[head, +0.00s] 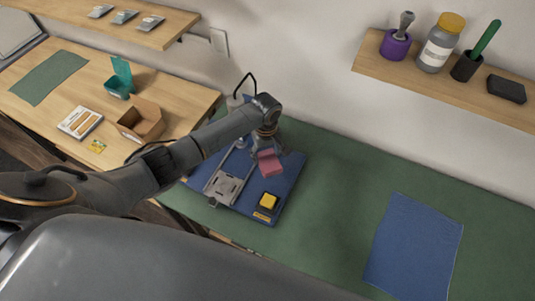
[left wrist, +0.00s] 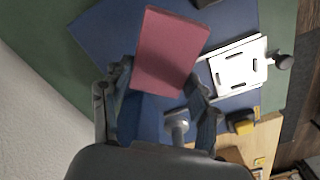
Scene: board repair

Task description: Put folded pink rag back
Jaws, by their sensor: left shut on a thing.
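The folded pink rag (head: 269,163) is held at the end of my left arm, over the blue mat (head: 289,186). My left gripper (head: 265,150) is shut on it. In the left wrist view the rag (left wrist: 168,50) sticks out beyond the fingers of my left gripper (left wrist: 162,88), with the blue mat (left wrist: 98,30) behind it. I cannot tell exactly how high the rag is above the mat. My right gripper shows in neither view.
A metal board holder (head: 226,182) and a yellow-topped block (head: 268,201) are on the mat beside the rag. A blue cloth (head: 414,245) lies at right on the green bench. A shelf (head: 450,85) with containers hangs above. The bench between mat and cloth is clear.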

